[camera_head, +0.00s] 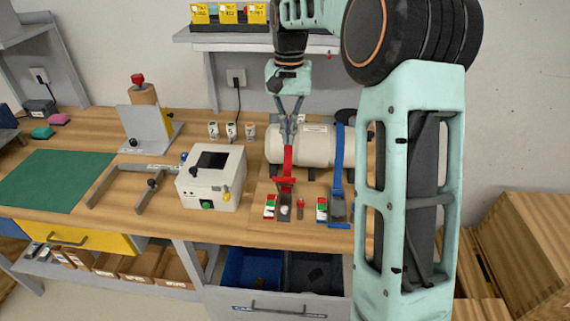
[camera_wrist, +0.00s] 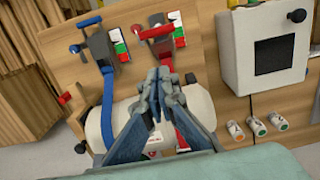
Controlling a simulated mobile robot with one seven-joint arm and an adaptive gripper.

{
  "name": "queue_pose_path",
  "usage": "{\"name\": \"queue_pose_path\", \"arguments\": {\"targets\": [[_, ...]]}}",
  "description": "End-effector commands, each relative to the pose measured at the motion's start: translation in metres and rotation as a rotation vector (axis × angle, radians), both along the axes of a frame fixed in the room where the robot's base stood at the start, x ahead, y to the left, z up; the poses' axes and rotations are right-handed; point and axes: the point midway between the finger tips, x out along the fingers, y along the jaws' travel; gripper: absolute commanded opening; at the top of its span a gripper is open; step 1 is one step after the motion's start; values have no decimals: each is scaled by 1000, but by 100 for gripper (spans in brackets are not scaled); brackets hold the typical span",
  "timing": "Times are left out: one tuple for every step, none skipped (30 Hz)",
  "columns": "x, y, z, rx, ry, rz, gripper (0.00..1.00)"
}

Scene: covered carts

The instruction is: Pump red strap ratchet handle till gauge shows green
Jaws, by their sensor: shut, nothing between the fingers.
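The red strap (camera_head: 288,158) runs over a cream cylinder (camera_head: 310,150) to a ratchet with a red handle (camera_head: 285,181) on a wooden board. In the wrist view the red handle (camera_wrist: 157,32) shows as a crossbar, raised off the ratchet. A gauge (camera_head: 270,207) with green, white and red parts stands beside the red ratchet; I cannot tell its reading. My gripper (camera_head: 291,118) points down above the cylinder and red strap, shut and empty. In the wrist view its closed fingers (camera_wrist: 161,88) hide part of the strap and lie short of the handle.
A blue strap (camera_head: 338,155) with its own ratchet and gauge (camera_head: 321,209) lies to the right. A white box with a dark screen (camera_head: 212,175) stands left. A shelf (camera_head: 250,40) hangs behind. A green mat (camera_head: 55,181) lies far left.

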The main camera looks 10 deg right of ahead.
Motion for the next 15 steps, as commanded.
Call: {"name": "queue_pose_path", "arguments": {"targets": [[-1,0,-12,1,5,0,0],[-2,0,-18,1,4,0,0],[-2,1,-27,1,4,1,0],[-2,1,-34,1,5,1,0],[-2,1,-40,0,4,1,0],[-3,1,-49,2,5,1,0],[-5,2,-51,1,2,0,0],[-8,3,-53,1,2,0,0],[-12,4,-56,0,1,-1,0],[-14,5,-58,0,0,0,0],[-17,6,-60,0,0,0,0],[-19,7,-63,0,-1,1,0],[-21,8,-65,0,0,1,0],[-23,8,-67,0,0,1,0],[-25,9,-69,0,-1,1,0]]}}
